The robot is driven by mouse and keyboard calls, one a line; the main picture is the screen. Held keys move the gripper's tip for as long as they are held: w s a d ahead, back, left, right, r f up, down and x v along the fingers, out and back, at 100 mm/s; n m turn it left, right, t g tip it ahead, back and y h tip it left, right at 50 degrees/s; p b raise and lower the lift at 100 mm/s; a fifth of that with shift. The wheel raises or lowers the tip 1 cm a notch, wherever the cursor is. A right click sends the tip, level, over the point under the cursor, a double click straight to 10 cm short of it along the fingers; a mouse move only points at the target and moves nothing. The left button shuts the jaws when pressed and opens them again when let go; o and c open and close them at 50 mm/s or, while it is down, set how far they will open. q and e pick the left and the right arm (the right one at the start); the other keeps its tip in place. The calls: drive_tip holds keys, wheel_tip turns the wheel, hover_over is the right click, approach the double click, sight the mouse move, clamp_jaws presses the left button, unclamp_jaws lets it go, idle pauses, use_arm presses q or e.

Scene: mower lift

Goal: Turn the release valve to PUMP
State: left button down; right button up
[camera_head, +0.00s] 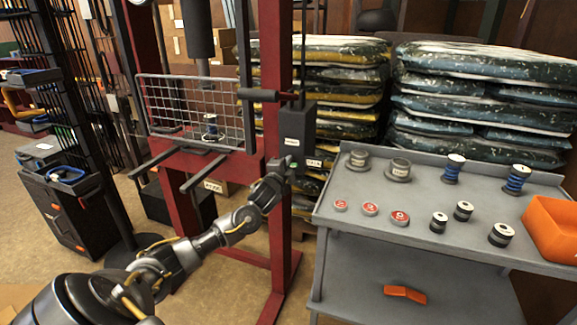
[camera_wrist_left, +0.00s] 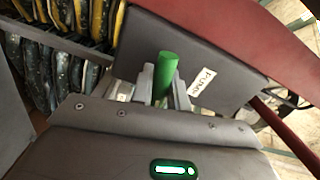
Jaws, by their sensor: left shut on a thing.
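The release valve has a green handle (camera_wrist_left: 165,74), which stands up between my left gripper's fingers in the left wrist view. The handle sits by the dark pump box (camera_head: 296,130) on the red press frame. A white PUMP label (camera_wrist_left: 202,82) is on the box, right of the handle in the wrist view. My right gripper is not in view.
The red press frame (camera_head: 275,215) has a wire guard (camera_head: 190,110) and two dark bars at its left. A grey cart (camera_head: 420,225) with spools, red discs and an orange bin (camera_head: 552,228) stands to the right. Stacked bags (camera_head: 480,90) are behind it.

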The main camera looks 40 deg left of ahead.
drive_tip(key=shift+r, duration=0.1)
use_arm(q)
drive_tip(key=shift+r+n+p, duration=0.1)
drive_tip(key=shift+n+p, duration=0.9)
drive_tip(key=shift+n, duration=0.1)
drive_tip(key=shift+n+p, duration=0.35)
drive_tip(key=shift+n, duration=0.05)
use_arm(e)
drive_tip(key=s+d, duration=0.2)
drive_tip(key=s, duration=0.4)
use_arm(q)
drive_tip(key=n+p, duration=0.4)
drive_tip(key=n, duration=0.2)
drive_tip(key=n+p, duration=0.1)
drive_tip(key=n, duration=0.3)
drive_tip(key=shift+d+p, duration=0.1)
drive_tip(key=shift+p, duration=0.3)
drive_tip(key=n+p, duration=0.1)
drive_tip(key=n, duration=0.2)
drive_tip(key=shift+n+p, duration=0.3)
drive_tip(key=shift+n, duration=0.7)
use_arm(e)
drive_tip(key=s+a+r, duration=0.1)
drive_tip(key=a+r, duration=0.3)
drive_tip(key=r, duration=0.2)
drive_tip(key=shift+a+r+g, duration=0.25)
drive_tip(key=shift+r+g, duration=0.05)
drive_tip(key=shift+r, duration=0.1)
